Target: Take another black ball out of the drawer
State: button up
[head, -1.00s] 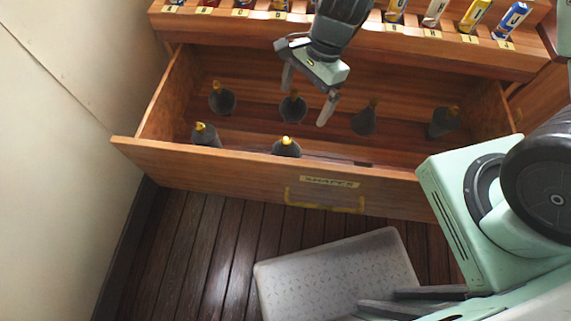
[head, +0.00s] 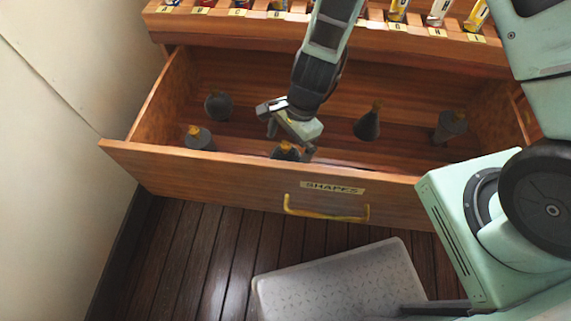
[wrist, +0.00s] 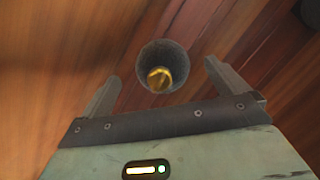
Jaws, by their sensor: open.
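The open drawer (head: 240,168), labelled SHAPES, holds several black pieces with yellow knobs. The back-left piece (head: 218,106) looks round like a ball. A front-left piece (head: 199,140) stands near the front wall, its shape partly hidden. My gripper (head: 289,143) is open, pointing down into the drawer above a front-middle piece (head: 285,153), which the drawer front and a finger partly hide. In the wrist view a round-looking black piece (wrist: 162,54) with a gold knob lies ahead between the open fingers, not gripped; I cannot tell its full shape.
A black cone (head: 368,124) and another dark piece (head: 451,126) stand to the right in the drawer. A shelf with labelled slots (head: 385,32) runs above the drawer's back. A yellow handle (head: 326,214) sticks out in front. A pale grey panel (head: 340,285) is below.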

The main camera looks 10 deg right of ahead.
aim_at(284, 153)
jog(key=x, duration=0.3)
jog(key=shift+a+f+b, duration=0.1)
jog(key=shift+f+b, duration=0.05)
jog(key=shift+b, duration=0.2)
jog(key=shift+c, duration=0.3)
jog(key=c, duration=1.4)
